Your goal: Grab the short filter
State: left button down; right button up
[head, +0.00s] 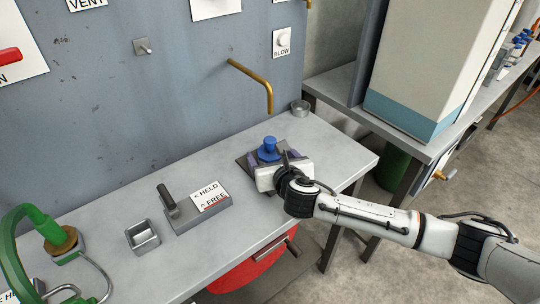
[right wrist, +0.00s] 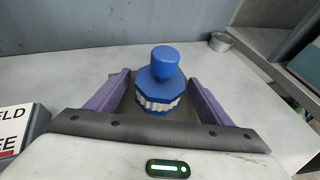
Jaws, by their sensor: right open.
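The short filter (head: 268,148) is a blue flanged piece with a knob on top and a white ribbed band below. It stands upright on a dark plate (head: 243,162) on the bench. In the right wrist view the filter (right wrist: 160,85) is between the two purple fingers of my right gripper (right wrist: 162,98). The fingers are apart, with a gap on each side of it. In the head view my right gripper (head: 279,160) is at the filter, partly hiding its base. My left gripper is not in view.
A grey block with a lever and a HELD/FREE sign (head: 203,205) stands left of the gripper. A square metal cup (head: 142,236) and a green hooped fixture (head: 45,235) are further left.

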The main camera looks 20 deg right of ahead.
jog(key=c, duration=1.2)
jog(key=shift+r, duration=0.1)
jog(key=shift+c, duration=0.2)
